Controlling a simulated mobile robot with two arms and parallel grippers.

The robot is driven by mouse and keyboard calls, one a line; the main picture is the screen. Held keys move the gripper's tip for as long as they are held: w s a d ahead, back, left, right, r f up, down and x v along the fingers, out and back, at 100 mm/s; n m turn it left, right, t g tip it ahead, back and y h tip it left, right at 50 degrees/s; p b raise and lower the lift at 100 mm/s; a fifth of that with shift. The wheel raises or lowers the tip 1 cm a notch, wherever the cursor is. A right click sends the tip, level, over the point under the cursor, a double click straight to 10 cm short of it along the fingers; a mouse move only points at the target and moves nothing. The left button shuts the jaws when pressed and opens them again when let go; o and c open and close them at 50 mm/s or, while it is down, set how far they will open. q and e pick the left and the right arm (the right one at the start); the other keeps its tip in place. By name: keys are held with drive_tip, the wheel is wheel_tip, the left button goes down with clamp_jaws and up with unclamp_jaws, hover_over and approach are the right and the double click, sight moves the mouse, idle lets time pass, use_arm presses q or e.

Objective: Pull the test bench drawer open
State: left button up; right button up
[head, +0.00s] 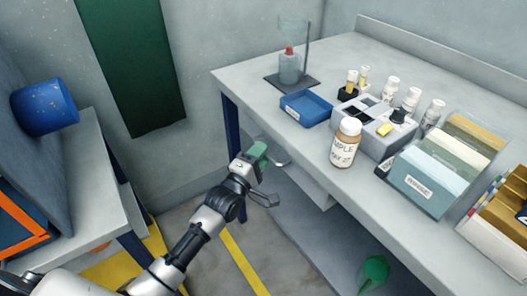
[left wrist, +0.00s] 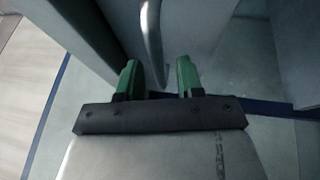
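The test bench (head: 240,77) has a pale grey drawer (head: 303,184) under its top, seen in the head view. In the left wrist view the drawer front (left wrist: 188,28) carries a curved metal handle (left wrist: 152,38). My left gripper (head: 262,160) is beside the drawer, below the bench edge. In the left wrist view the left gripper's green fingers (left wrist: 159,76) are apart with nothing between their tips. The handle lies just ahead of the gap between them. In the head view the gripper partly hides the handle. My right gripper is not in view.
A green funnel-like thing (head: 374,270) is on the lower shelf.

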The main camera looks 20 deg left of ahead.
use_arm(q)
drive_tip(key=shift+x, duration=0.8)
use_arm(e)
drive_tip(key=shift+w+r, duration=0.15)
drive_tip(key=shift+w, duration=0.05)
use_arm(q)
clamp_jaws()
